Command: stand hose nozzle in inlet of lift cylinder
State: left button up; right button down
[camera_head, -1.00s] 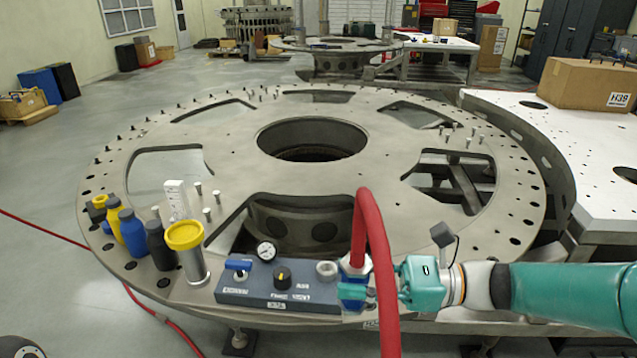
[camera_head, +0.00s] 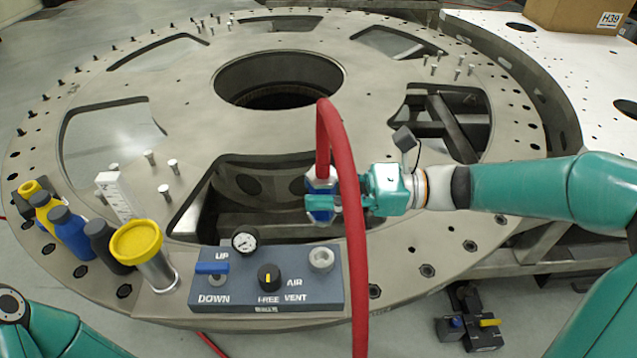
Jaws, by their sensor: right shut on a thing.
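My right gripper (camera_head: 322,202) is shut on the blue hose nozzle (camera_head: 320,184), which hangs from a red hose (camera_head: 325,130). The fingers hide part of the nozzle, and its lower tip does not show clearly. It appears in front of a plate cutout, behind the control box (camera_head: 213,295). The box has a round port (camera_head: 321,258) marked AIR at its right. A silver cylinder with a yellow top (camera_head: 137,240) stands tilted in the picture, left of the box; I cannot tell which opening is the lift cylinder's inlet. My left gripper is out of view.
The turret plate (camera_head: 400,245) has large cutouts and a central hole. Several bottles (camera_head: 72,232), a white scale (camera_head: 115,196) and upright pins stand at its left. The red hose droops in front of the box's right end. A white table (camera_head: 560,75) is at right.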

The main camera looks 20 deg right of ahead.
aim_at(321, 220)
notch_tip(321, 220, down, 7)
jog(key=b, duration=0.6)
jog(key=shift+f+b, duration=0.65)
jog(key=shift+f, duration=0.35)
jog(key=shift+f+b, duration=1)
jog(key=shift+f, duration=0.8)
dwell(1.6)
jog(key=c, duration=0.7)
grip_release()
